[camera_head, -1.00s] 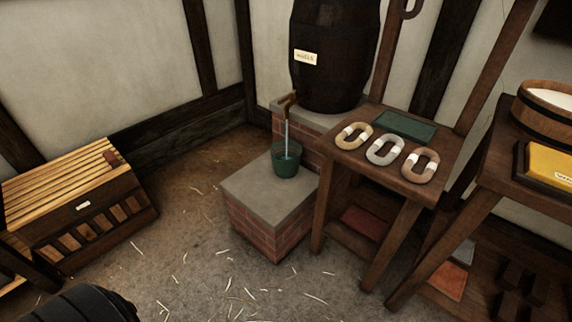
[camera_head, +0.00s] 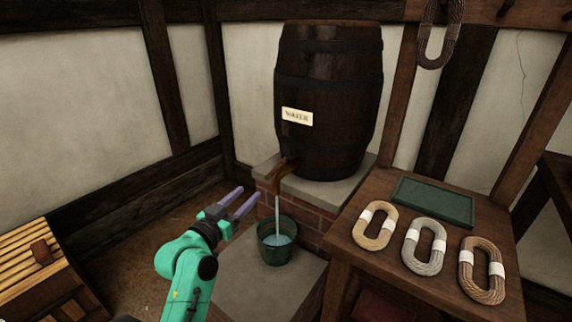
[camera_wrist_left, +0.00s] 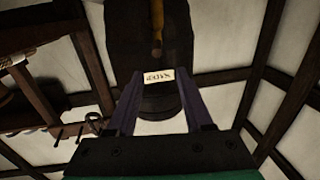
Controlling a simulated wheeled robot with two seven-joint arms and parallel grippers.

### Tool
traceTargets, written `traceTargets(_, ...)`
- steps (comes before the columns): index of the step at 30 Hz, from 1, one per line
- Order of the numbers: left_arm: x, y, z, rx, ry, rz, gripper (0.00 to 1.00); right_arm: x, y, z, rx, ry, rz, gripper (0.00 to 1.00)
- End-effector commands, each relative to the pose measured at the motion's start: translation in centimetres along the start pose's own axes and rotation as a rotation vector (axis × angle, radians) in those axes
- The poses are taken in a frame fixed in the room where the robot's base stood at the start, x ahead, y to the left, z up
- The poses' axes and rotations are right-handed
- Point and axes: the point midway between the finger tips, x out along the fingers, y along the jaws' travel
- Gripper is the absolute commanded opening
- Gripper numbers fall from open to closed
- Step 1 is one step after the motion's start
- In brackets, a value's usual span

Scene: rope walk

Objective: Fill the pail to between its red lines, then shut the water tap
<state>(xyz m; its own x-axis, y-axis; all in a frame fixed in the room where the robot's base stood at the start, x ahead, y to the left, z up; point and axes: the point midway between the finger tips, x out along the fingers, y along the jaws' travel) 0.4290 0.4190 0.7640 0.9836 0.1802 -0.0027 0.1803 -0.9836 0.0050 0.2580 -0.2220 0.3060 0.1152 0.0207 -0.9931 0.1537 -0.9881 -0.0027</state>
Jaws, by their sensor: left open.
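The dark barrel (camera_head: 328,90) with a water label stands at the back. Its brown tap (camera_head: 285,172) pours a stream of water (camera_head: 277,215) into the green pail (camera_head: 270,255). The pail stands upright on a stone-topped brick block (camera_head: 245,280), with water visible inside. I cannot make out its red lines. My left gripper (camera_head: 246,198) is open and empty, left of the stream and a little apart from tap and pail. In the left wrist view, the barrel (camera_wrist_left: 160,60) appears upside down beyond the spread fingers, with the tap (camera_wrist_left: 157,30) at the top.
A wooden table (camera_head: 400,280) at the right holds three rope coils (camera_head: 425,245) and a green tray (camera_head: 435,203). A slatted wooden chest (camera_head: 35,270) stands at lower left. Another rope coil (camera_head: 437,45) hangs on the back wall. Open floor lies left of the block.

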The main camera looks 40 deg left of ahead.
Motion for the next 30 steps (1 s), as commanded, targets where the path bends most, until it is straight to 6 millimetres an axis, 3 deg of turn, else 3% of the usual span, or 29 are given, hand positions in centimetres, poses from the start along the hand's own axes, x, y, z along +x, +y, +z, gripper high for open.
traceTargets(5, 2.9, 0.1, -0.3, -0.003, 0.004, 0.002, 0.51, 0.3, 0.2, 0.6, 0.001, -0.005, 0.004, 0.50)
traceTargets(12, 9.4, 0.1, -0.1, -0.004, 0.000, 0.002, 0.51, 0.8, 0.3, 0.9, 0.002, -0.004, 0.006, 0.50)
traceTargets(18, 13.4, 0.1, 0.0, -0.003, -0.001, 0.001, 0.51, 0.8, 0.3, 0.8, 0.001, -0.003, 0.005, 0.50)
traceTargets(28, 14.4, 0.1, 0.1, -0.001, -0.003, 0.001, 0.51, 0.7, 0.2, 0.8, 0.001, -0.005, 0.004, 0.50)
traceTargets(29, 14.3, 0.1, 0.1, -0.001, -0.003, 0.001, 0.44, 0.7, 0.2, 0.8, 0.001, -0.005, 0.004, 0.50)
traceTargets(30, 14.3, 0.1, 0.1, -0.001, -0.004, 0.001, 0.28, 0.7, 0.2, 0.8, 0.001, -0.005, 0.003, 0.50)
